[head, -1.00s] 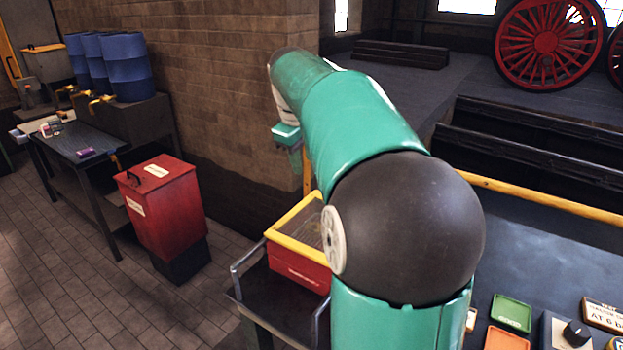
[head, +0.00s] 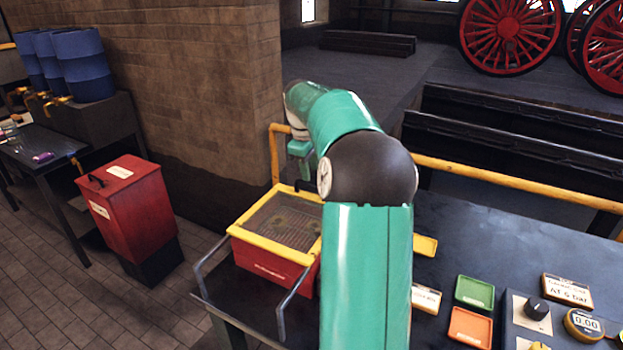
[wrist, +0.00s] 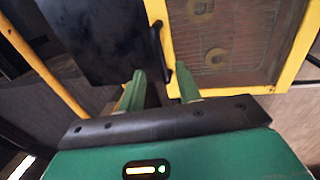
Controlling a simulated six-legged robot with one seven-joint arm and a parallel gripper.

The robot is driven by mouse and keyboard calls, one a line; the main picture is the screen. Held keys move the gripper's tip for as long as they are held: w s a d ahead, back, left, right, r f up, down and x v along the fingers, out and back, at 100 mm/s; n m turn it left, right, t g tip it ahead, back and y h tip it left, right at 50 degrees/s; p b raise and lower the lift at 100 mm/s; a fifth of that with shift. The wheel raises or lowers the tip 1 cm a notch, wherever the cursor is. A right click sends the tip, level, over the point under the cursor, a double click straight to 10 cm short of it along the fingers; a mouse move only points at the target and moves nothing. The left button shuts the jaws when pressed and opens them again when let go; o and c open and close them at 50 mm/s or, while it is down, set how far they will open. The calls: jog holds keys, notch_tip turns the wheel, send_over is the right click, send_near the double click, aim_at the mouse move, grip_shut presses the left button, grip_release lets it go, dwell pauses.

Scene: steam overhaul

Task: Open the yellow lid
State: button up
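The yellow lid (head: 268,246) is a yellow frame around a mesh panel, lying closed on a red box (head: 268,267) left of my arm in the head view. In the wrist view the lid (wrist: 225,45) fills the upper right, with a black handle (wrist: 159,45) along its left edge. My gripper (wrist: 160,88) is open, its two green fingers apart. The handle's near end shows between the fingertips, close to the right finger. I cannot tell whether they touch. In the head view my arm hides the fingers and the lid's right side.
A metal rail (head: 292,300) edges the dark bench around the box. A yellow railing (head: 510,182) runs behind the bench. Small green (head: 474,292) and orange (head: 470,327) trays lie to the right. A red bin (head: 130,210) stands on the floor at left.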

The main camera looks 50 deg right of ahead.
jog(key=shift+d+f, duration=0.2)
jog(key=shift+f, duration=0.9)
jog(key=shift+d+f, duration=0.2)
jog(key=shift+f, duration=0.85)
jog(key=shift+w, duration=0.1)
grip_shut()
